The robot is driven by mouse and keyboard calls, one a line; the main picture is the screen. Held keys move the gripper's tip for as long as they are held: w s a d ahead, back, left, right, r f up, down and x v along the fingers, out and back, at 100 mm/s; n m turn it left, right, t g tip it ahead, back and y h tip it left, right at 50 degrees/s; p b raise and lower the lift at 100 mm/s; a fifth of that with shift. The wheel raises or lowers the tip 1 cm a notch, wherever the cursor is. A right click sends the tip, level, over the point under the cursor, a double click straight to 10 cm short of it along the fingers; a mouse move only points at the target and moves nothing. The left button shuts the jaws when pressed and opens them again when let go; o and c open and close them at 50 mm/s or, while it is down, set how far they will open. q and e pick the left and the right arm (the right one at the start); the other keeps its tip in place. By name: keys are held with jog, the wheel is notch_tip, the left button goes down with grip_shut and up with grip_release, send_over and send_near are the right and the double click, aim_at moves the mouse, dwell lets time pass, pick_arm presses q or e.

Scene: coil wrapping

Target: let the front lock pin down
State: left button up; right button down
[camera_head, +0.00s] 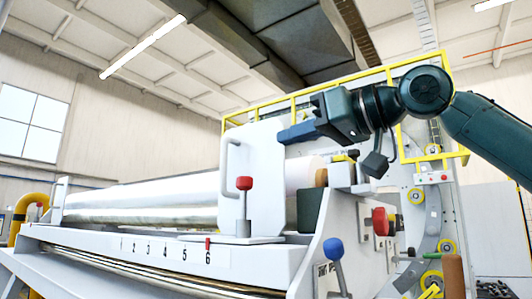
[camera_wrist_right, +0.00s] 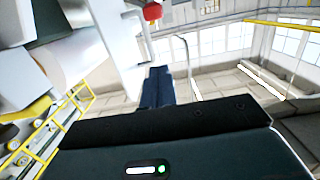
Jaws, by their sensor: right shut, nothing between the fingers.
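My right gripper (camera_head: 287,133) is shut and empty. It is held level at the upper edge of the white end plate (camera_head: 262,165) of the machine, above the levers. In the right wrist view its dark blue fingers (camera_wrist_right: 157,88) are together. A red-knobbed upright lever (camera_head: 244,183) stands in front of the end plate, below and left of the gripper and apart from it. Its red knob also shows in the right wrist view (camera_wrist_right: 152,12). I cannot tell which part is the front lock pin. My left gripper is not in view.
A blue-knobbed lever (camera_head: 333,249) and a red knob (camera_head: 380,222) sit lower on the machine's right side. A long white roll (camera_head: 150,193) lies behind a numbered rail (camera_head: 165,250). A yellow guard frame (camera_head: 300,98) stands behind my right arm.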

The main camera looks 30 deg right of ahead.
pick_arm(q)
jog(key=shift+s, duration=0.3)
pick_arm(e)
jog(key=v, duration=0.3)
jog(key=shift+s+r, duration=0.1)
jog(key=shift+s, duration=0.3)
